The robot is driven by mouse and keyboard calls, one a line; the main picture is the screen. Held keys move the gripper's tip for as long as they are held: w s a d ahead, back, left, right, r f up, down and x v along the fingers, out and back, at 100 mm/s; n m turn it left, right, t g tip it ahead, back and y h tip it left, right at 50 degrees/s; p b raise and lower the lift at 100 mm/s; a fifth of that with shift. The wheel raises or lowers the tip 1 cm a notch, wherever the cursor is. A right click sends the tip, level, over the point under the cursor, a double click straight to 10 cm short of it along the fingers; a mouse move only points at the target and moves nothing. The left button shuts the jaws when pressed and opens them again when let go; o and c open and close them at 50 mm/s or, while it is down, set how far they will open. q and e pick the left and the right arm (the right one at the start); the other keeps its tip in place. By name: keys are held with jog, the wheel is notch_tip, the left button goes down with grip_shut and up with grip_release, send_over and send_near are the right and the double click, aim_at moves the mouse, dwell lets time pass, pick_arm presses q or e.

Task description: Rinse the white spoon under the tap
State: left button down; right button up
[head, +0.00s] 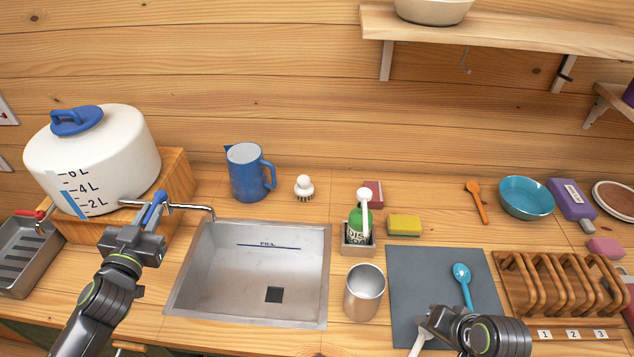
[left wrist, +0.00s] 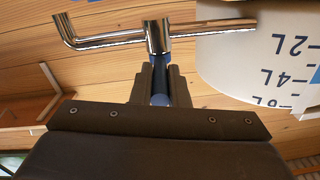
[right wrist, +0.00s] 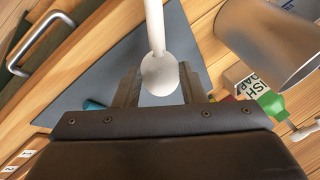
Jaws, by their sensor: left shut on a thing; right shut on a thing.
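The white spoon (head: 419,343) is at my right gripper (head: 436,322), low over the grey mat (head: 408,272). In the right wrist view, the spoon's rounded end (right wrist: 160,75) is between the shut fingers and its shaft points away. My left gripper (head: 150,218) is shut on the tap's blue lever (head: 155,205), also visible in the left wrist view (left wrist: 160,88). The tap's metal spout (head: 195,207) comes from the white water tank (head: 95,165) and ends at the sink's left back corner. No water stream shows. The sink (head: 240,275) looks empty.
A metal cup (head: 364,292) stands between the sink and the mat. A soap bottle (head: 360,222) in a holder and a yellow sponge (head: 404,225) are behind it. A blue spoon (head: 463,283) lies on the mat. A wooden rack (head: 520,295) is at right.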

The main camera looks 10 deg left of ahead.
pick_arm(q)
jog(key=shift+a+m+h, duration=0.15)
jog(key=shift+m+h, duration=0.15)
jog(key=shift+h, duration=0.1)
jog(key=c, duration=1.4)
grip_release()
